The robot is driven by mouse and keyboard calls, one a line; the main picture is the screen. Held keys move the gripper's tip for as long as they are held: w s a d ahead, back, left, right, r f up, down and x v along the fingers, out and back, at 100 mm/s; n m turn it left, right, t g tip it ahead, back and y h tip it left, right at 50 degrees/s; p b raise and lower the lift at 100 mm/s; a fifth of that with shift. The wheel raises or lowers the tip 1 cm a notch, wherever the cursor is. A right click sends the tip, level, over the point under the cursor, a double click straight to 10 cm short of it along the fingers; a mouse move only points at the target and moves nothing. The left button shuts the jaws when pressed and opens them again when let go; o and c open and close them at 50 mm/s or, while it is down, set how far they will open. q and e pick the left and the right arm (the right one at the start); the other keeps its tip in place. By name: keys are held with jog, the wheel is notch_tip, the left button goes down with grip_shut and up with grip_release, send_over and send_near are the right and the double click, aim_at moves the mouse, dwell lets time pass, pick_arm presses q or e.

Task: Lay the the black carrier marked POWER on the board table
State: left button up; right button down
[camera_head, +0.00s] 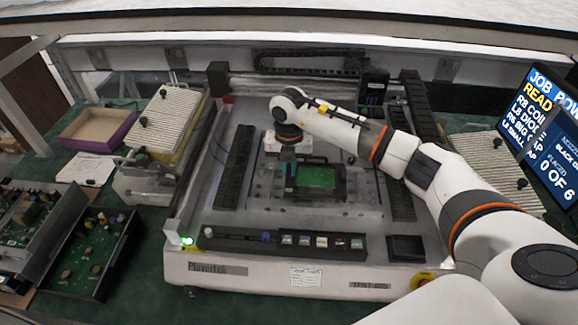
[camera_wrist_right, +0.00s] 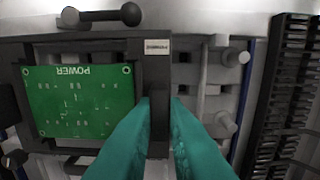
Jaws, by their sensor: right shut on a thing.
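The black carrier (camera_head: 340,190) holds a green board (camera_head: 316,177). In the right wrist view the board (camera_wrist_right: 80,100) reads POWER upside down, and the carrier (camera_wrist_right: 157,75) has a small white label on its bar. My right gripper (camera_head: 289,165) has teal fingers and is at the carrier's left side in the head view. In the right wrist view the fingers (camera_wrist_right: 159,110) are shut on the carrier's bar. The carrier is over the grey board table (camera_head: 260,190) in the middle of the machine. I cannot tell whether it touches the table. My left gripper is not in view.
Black slotted racks (camera_head: 235,165) flank the board table. Small parts sit on the machine's front strip (camera_head: 300,241), beside an empty black tray (camera_head: 406,248). A purple-sided box (camera_head: 98,128) and open electronics trays (camera_head: 85,258) are at left. A screen (camera_head: 540,130) stands at right.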

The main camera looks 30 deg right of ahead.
jog(key=shift+f+b, duration=0.75)
jog(key=shift+f, duration=0.15)
dwell(0.6)
dwell(0.3)
jog(key=c, duration=1.4)
grip_release()
jog(key=c, duration=0.3)
jog(key=shift+c, duration=0.2)
jog(key=shift+r+p, duration=2.35)
jog(key=shift+r, duration=1.2)
